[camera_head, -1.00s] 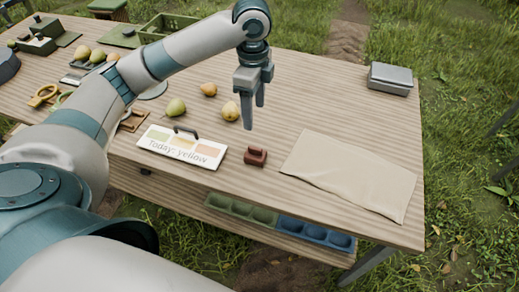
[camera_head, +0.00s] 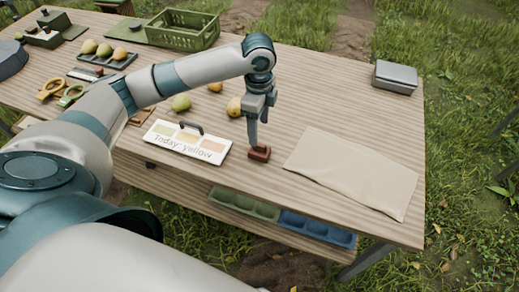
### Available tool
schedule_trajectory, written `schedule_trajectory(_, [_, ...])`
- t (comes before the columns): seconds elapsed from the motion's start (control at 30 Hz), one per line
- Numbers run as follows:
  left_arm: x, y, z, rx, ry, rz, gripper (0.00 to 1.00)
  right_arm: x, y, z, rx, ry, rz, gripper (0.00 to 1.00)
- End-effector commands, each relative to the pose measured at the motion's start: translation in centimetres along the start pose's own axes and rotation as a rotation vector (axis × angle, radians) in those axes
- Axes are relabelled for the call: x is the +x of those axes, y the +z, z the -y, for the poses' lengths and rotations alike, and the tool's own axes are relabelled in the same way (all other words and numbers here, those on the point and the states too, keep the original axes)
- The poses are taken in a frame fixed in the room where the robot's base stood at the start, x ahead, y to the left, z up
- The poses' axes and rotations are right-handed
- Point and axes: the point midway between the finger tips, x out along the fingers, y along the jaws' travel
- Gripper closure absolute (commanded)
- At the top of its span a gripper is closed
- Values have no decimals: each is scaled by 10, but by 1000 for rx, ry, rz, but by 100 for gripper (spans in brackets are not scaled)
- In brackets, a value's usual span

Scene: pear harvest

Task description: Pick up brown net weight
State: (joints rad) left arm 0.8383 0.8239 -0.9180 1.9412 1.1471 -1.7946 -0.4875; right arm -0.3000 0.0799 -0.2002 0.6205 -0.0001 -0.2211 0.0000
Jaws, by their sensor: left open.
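The brown net weight (camera_head: 260,153) is a small reddish-brown block on the wooden table, between the sign and the beige cloth. My left gripper (camera_head: 252,142) points down right at the weight, its fingertips at the weight's left and top side. The gripper is open. I cannot tell whether the fingers touch the weight or straddle it. The right gripper is not in view.
A white "Today: yellow" sign (camera_head: 187,143) with a dark handle lies left of the weight. A beige cloth (camera_head: 352,172) lies to the right. Pears (camera_head: 181,103) sit behind. Green (camera_head: 243,204) and blue (camera_head: 316,229) trays are below the table's front edge. A grey box (camera_head: 395,77) stands far right.

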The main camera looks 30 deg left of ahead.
Motion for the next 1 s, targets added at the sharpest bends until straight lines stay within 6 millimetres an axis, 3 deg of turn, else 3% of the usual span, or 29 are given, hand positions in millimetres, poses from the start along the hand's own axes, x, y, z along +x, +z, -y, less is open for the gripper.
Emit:
schedule_trajectory(0.1, [20,0,-1,0,4,2,39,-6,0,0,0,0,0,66])
schedule_trajectory(0.3, [38,0,0,0,1,0,39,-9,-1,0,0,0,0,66])
schedule_trajectory(0.77, [43,0,0,0,1,1,39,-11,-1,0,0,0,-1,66])
schedule_trajectory(1.0, [66,-1,2,-2,4,1,39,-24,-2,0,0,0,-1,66])
